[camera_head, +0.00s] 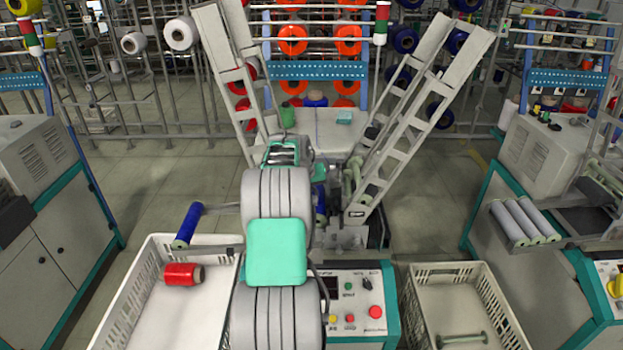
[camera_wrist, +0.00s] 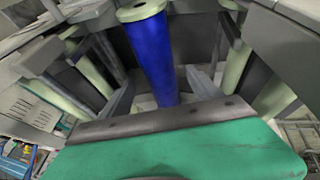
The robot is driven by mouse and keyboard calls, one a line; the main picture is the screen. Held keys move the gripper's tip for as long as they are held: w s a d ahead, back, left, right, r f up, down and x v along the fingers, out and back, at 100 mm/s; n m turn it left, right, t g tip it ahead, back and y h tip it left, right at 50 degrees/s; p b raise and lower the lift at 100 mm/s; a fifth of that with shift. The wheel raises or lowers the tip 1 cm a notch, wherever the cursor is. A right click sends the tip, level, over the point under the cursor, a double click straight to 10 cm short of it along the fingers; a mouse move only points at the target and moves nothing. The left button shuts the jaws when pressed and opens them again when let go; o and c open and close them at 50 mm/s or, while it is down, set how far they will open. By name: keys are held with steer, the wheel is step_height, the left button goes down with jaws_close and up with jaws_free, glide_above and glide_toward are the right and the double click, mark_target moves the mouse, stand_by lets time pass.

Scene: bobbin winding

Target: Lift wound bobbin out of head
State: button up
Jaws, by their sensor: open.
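A blue wound bobbin (camera_wrist: 150,55) with a pale end cap stands in the winding head, in the upper middle of the wrist view. In the head view a blue bobbin (camera_head: 320,203) shows partly beside my arm, which hides most of the winding head. My gripper (camera_wrist: 163,92) is open in the wrist view, with one grey finger to each side of the blue bobbin. I cannot tell whether they touch it. The fingers are hidden in the head view.
Another blue bobbin (camera_head: 188,225) is at the machine's left side. A red bobbin (camera_head: 183,274) lies in the left crate (camera_head: 135,300). The right crate (camera_head: 412,310) holds a thin green-ended tube (camera_head: 462,340). Slanted ladder-like frames (camera_head: 405,130) flank the head. A control panel (camera_head: 350,300) stands in front.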

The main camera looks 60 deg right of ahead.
mark_target(315, 196)
steer(key=shift+x, duration=2)
steer(key=shift+c, duration=0.4)
steer(key=shift+r, duration=0.1)
jaws_close()
